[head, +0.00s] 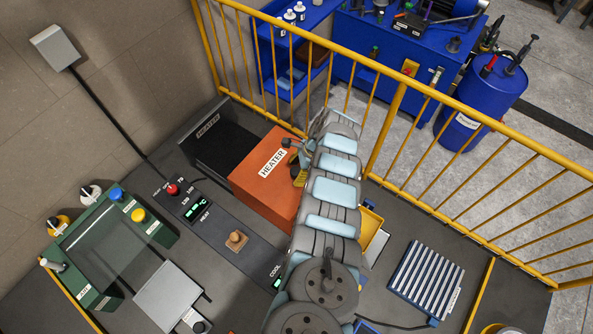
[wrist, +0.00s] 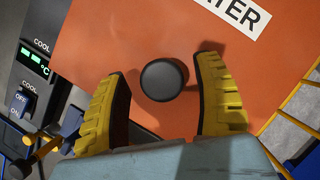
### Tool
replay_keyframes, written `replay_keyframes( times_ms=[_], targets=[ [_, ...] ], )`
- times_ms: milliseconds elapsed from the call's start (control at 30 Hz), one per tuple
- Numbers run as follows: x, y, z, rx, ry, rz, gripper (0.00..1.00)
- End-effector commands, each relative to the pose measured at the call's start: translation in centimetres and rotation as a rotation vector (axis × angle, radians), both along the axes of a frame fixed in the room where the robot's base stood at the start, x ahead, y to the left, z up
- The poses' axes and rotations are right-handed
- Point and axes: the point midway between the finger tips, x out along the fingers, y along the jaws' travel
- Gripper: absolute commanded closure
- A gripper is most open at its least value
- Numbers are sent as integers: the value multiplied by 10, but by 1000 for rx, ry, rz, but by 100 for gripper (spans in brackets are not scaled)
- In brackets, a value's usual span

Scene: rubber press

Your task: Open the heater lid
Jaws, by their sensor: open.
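The heater lid is an orange box-like cover (head: 265,178) labelled HEATER, in the middle of the head view. It fills much of the wrist view (wrist: 90,40), where a round black knob (wrist: 164,80) stands out on its face. My gripper (wrist: 162,85) has two yellow ribbed fingers, spread apart on either side of the knob. A gap shows between the knob and each finger, and nothing is held. In the head view my gripper (head: 299,172) is at the lid's right side, partly hidden by my arm, and the knob is hidden there.
A dark heater body (head: 213,140) stands behind the lid. A control panel (head: 205,215) with a red button and green displays lies to the left. A green press (head: 110,240) is at lower left. A yellow railing (head: 395,105) runs behind my arm. A slatted rack (head: 425,280) is at right.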

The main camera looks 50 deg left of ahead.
Motion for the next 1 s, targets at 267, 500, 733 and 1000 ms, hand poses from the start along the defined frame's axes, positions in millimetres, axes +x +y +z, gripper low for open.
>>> replay_keyframes(
  times_ms=[267, 500, 733, 1000],
  targets=[
    [6, -2, 14, 2, -1, -1, 33],
    [18, -9, 44, 2, -3, -2, 33],
    [31, -17, 82, 1, -4, 0, 33],
    [40, -21, 107, 1, -1, -2, 33]
  ],
)
